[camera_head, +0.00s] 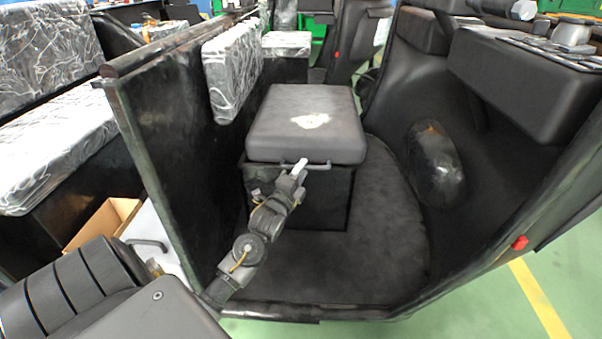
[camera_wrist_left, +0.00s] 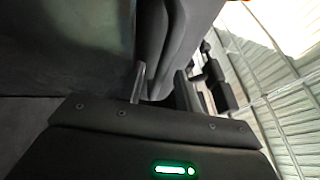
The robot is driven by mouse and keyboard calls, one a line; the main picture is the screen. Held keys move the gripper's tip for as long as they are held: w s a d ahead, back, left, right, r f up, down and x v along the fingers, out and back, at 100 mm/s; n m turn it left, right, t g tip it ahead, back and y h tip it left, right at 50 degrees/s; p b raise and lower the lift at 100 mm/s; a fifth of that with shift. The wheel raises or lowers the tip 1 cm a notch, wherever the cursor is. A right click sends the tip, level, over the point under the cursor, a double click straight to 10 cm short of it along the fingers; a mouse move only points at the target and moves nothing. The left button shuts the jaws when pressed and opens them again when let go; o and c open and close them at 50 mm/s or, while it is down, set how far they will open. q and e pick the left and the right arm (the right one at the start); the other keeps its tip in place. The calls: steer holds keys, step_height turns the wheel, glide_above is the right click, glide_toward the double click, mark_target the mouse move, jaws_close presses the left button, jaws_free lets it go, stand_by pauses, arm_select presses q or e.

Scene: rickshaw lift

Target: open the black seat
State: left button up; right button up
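The black seat (camera_head: 285,108) is a padded cushion with a pale worn patch on top. It lies flat on a dark box (camera_head: 328,200) inside the rickshaw cabin and looks closed. A thin handle (camera_head: 320,166) runs along its front lower edge. My left gripper (camera_head: 298,170) reaches up from below to the handle and overlaps it in the head view. In the left wrist view its two fingers (camera_wrist_left: 161,86) stand apart, with the dark seat edge (camera_wrist_left: 180,40) just beyond them. I cannot tell whether the handle is between the fingers. My right gripper is not in view.
The cabin's left side panel (camera_head: 165,130) stands close beside my left arm. A curved black front wall (camera_head: 490,130) with a wheel-arch bulge (camera_head: 435,165) closes the right. Cabin floor (camera_head: 385,230) right of the seat is clear. Plastic-wrapped seats (camera_head: 50,60) and a cardboard box (camera_head: 100,222) are at left.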

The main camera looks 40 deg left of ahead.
arm_select(q)
steer(key=shift+w, duration=0.2)
jaws_close()
stand_by(0.3)
